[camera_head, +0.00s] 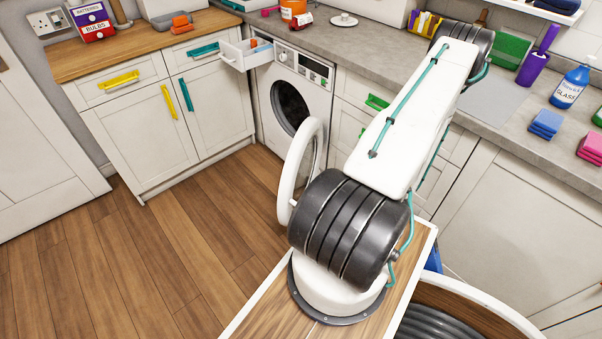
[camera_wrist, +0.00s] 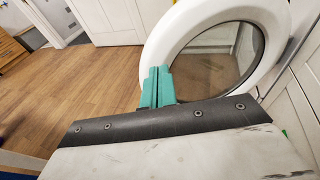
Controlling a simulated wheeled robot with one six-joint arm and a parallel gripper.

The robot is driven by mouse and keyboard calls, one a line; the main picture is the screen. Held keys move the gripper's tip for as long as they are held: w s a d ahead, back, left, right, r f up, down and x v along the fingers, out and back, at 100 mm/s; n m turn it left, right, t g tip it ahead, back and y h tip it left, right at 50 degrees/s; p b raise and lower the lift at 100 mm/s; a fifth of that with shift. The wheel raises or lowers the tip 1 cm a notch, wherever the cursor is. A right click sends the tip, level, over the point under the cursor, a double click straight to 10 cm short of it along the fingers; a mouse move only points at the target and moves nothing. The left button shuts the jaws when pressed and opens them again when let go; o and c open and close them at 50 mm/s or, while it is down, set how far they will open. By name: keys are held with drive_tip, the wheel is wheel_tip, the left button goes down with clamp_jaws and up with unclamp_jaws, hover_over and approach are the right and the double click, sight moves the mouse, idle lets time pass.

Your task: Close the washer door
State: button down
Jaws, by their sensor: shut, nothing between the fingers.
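The washer (camera_head: 293,92) is a white front-loader under the counter, and its dark round opening shows. Its door (camera_head: 306,150), a white ring, stands swung wide open toward me; my arm hides part of it. In the wrist view the door (camera_wrist: 163,45) fills the upper right, with its glass showing. My gripper (camera_wrist: 158,72) has teal fingers that are shut and empty. The fingertips overlap the lower left part of the door ring in the picture; I cannot tell whether they touch it. In the head view the gripper is hidden.
A drawer (camera_head: 246,53) stands open at the washer's upper left. Cabinets (camera_head: 170,120) line the left side, and the counter (camera_head: 380,65) holds bottles and sponges. The wooden floor (camera_head: 150,245) at left is clear. A wooden-topped surface (camera_head: 262,310) lies below my arm.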

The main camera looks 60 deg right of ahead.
sight(293, 170)
drive_tip(key=x, duration=1.3)
drive_tip(key=shift+a, duration=0.1)
